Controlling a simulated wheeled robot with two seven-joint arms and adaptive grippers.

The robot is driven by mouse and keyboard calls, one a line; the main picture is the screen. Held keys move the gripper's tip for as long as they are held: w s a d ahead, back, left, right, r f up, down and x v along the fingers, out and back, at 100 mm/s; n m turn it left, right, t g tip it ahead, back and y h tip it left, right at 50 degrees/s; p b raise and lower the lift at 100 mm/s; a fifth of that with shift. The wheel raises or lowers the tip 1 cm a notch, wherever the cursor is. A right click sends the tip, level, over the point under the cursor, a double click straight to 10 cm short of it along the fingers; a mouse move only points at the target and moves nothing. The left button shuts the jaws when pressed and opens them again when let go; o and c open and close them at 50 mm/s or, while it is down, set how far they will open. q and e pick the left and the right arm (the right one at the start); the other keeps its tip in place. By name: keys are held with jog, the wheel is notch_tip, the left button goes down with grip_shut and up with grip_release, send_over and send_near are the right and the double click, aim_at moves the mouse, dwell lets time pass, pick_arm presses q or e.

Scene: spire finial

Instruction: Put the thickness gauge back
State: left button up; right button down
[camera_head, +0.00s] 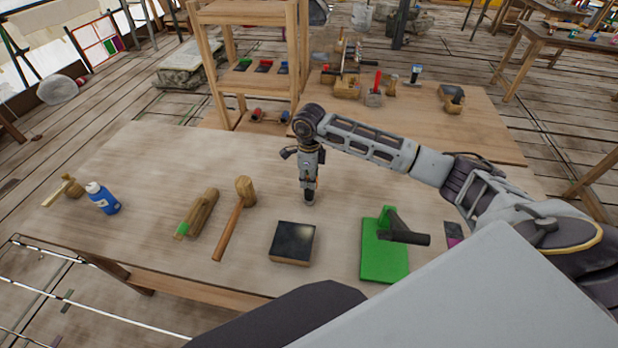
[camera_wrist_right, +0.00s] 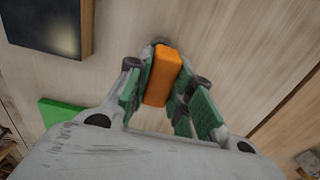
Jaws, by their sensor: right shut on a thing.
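An orange, block-shaped thing (camera_wrist_right: 162,76), which I take to be the thickness gauge, is between the green-padded fingers of my right gripper (camera_head: 309,198) in the wrist view. The gripper is shut on it and points down over the middle of the wooden table (camera_head: 150,165). In the head view the gripper hides nearly all of the orange thing, and I cannot tell whether it touches the table. My left gripper is not in view.
On the table are a dark-topped block (camera_head: 293,241), a mallet (camera_head: 234,220), a wooden tool with green (camera_head: 198,213), a blue bottle (camera_head: 102,198) and a green mat (camera_head: 383,262) bearing a dark tool (camera_head: 405,232). A wooden shelf (camera_head: 250,80) stands behind.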

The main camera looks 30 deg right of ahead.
jog(key=shift+f, duration=0.2)
jog(key=c, duration=1.3)
grip_release()
jog(key=shift+o, duration=0.2)
jog(key=shift+r, duration=0.1)
jog(key=shift+r, duration=0.2)
notch_tip(320, 180, up, 12)
jog(key=b, duration=0.2)
jog(key=shift+f, duration=0.2)
jog(key=shift+s, duration=0.1)
